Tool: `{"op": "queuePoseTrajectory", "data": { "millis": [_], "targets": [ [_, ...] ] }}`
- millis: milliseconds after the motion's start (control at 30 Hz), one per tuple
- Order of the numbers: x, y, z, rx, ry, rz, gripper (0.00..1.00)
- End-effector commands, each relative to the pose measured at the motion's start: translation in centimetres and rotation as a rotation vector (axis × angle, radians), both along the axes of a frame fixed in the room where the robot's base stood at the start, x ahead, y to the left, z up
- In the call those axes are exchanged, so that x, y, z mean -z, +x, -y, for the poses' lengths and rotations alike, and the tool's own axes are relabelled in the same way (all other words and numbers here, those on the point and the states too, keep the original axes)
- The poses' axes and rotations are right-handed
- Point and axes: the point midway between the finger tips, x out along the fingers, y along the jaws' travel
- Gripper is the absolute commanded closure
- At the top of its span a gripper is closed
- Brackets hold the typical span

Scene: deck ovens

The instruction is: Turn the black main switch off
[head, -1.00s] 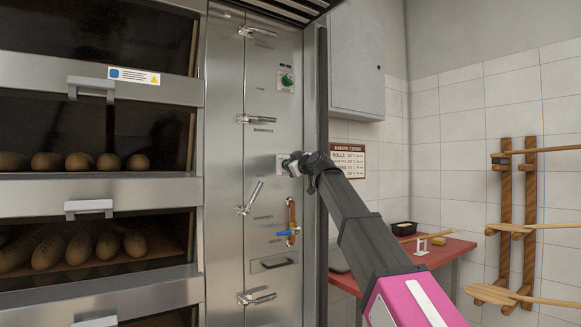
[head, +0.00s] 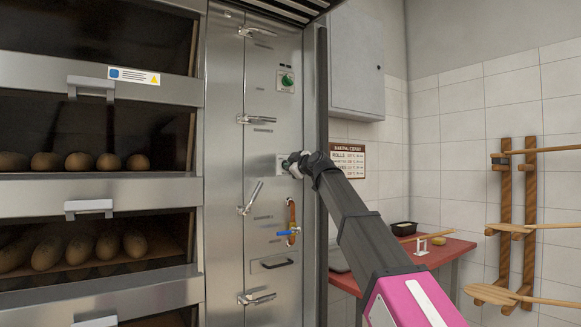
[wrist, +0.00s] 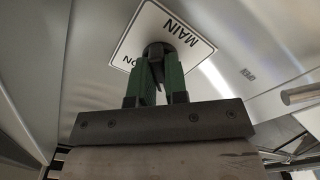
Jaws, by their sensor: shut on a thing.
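The black main switch (wrist: 158,50) sits on a white plate marked MAIN (wrist: 186,33) in the wrist view. My gripper (wrist: 158,72) has its green-padded fingers shut on the switch knob, and they hide part of it. The plate's other visible lettering reads ON, at its left side. In the head view my gripper (head: 290,163) is at the steel control panel (head: 262,145), and it hides the switch and most of its plate. I cannot tell the switch's exact angle.
A green knob (head: 287,80) sits above on the same panel. Lever handles (head: 256,120) stick out along the panel's left side. A copper pipe with a blue valve lever (head: 287,233) is below. A red table (head: 445,250) stands to the right.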

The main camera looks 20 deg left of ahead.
Motion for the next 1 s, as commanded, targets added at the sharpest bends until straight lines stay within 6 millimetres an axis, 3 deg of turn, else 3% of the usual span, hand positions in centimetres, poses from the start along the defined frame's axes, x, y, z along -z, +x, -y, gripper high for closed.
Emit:
{"op": "queuePoseTrajectory", "data": {
  "millis": [33,67,100,133,567,1000],
  "targets": [
    [0.0,-0.1,0.0,-0.001,-0.002,0.002,1.00],
    [0.0,-0.1,0.0,-0.001,-0.002,0.002,0.80],
    [0.0,-0.1,0.0,-0.001,-0.002,0.002,0.67],
    [0.0,-0.1,0.0,-0.001,-0.002,0.002,0.61],
    [0.1,-0.5,0.5,0.000,-0.001,0.001,0.61],
    [0.2,-5.1,5.8,0.001,-0.001,0.002,0.61]
  ]
}}
